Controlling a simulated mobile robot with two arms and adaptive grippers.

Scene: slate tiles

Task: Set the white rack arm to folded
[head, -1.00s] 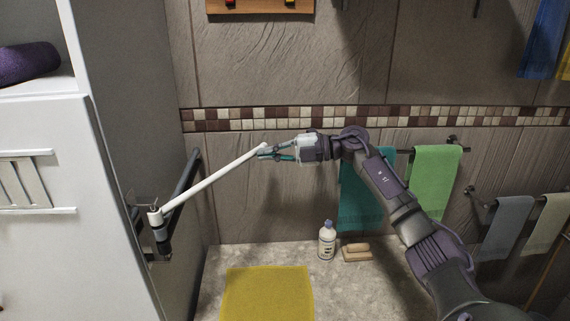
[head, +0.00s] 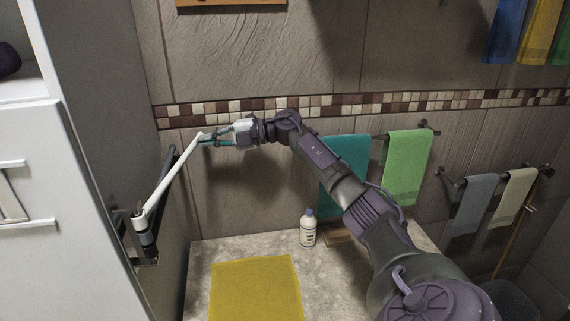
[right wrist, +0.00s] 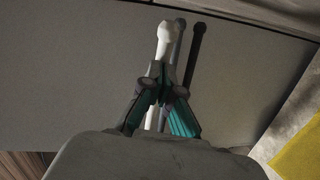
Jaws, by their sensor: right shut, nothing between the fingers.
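The white rack arm (head: 167,182) is a thin rod hinged on a bracket (head: 143,237) on the side of the tall cabinet. It points up and away from the bracket and stands close beside the dark rack arms (head: 184,162). In the right wrist view the white arm (right wrist: 164,40) runs beyond the fingers, with the dark arms (right wrist: 192,50) just to its right. My right gripper (head: 204,140) is shut and empty at the white arm's far end, seemingly touching it. The fingers (right wrist: 160,80) hide part of the rod. My left gripper is out of view.
The white cabinet (head: 30,180) stands at the left. A tiled wall is behind, with teal (head: 345,170) and green (head: 407,165) towels on a rail. A bottle (head: 308,228) and a yellow mat (head: 256,288) lie below on the stone surface.

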